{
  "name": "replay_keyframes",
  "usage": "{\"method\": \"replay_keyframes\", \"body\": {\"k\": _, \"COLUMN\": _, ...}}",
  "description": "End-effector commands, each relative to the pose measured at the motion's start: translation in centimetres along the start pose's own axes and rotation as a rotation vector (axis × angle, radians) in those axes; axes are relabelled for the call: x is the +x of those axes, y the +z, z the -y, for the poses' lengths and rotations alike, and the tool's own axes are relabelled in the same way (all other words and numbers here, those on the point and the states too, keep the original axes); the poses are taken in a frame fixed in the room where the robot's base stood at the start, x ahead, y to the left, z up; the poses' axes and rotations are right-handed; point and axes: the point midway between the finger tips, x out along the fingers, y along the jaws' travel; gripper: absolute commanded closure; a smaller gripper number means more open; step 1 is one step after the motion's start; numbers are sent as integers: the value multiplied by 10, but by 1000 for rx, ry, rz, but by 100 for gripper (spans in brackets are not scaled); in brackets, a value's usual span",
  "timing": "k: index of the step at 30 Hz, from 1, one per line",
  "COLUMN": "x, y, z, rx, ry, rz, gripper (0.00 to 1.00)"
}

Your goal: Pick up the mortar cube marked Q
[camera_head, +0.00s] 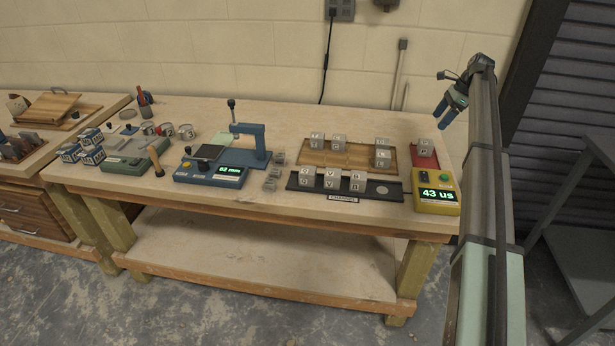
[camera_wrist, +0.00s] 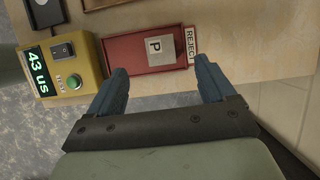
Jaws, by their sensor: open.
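Several small grey mortar cubes with dark letters stand on the bench in the head view. Three sit in a row on the dark tray (camera_head: 374,195); the leftmost cube (camera_head: 308,178) may be marked Q, but its letter is too small to be sure. More cubes stand on the wooden tray (camera_head: 350,158). A cube marked P (camera_wrist: 160,50) lies on the red REJECT tray (camera_wrist: 120,50). My gripper (camera_head: 441,112) is open and empty, raised above the right end of the bench. In the wrist view its fingers (camera_wrist: 162,72) are apart, with the P cube below between them.
A yellow meter (camera_head: 436,201) reading 43 us stands at the bench's front right. A blue gauge (camera_head: 210,174) reading 62 mm stands mid-bench, with small cubes (camera_head: 272,178) beside it. Cups, a green scale and blue-marked cubes are further left. Bare bench lies behind the wooden tray.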

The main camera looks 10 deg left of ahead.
Motion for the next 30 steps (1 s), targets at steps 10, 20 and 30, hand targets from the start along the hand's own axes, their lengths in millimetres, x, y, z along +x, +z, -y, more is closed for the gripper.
{"method": "replay_keyframes", "body": {"k": 10, "x": 53, "y": 172, "z": -9, "rx": -176, "ry": 50, "rz": -2, "gripper": 17}}
{"method": "replay_keyframes", "body": {"k": 20, "x": 91, "y": 289, "z": -74, "rx": -307, "ry": 79, "rz": -3, "gripper": 17}}
{"method": "replay_keyframes", "body": {"k": 30, "x": 116, "y": 354, "z": -149, "rx": -510, "ry": 82, "rz": 2, "gripper": 17}}
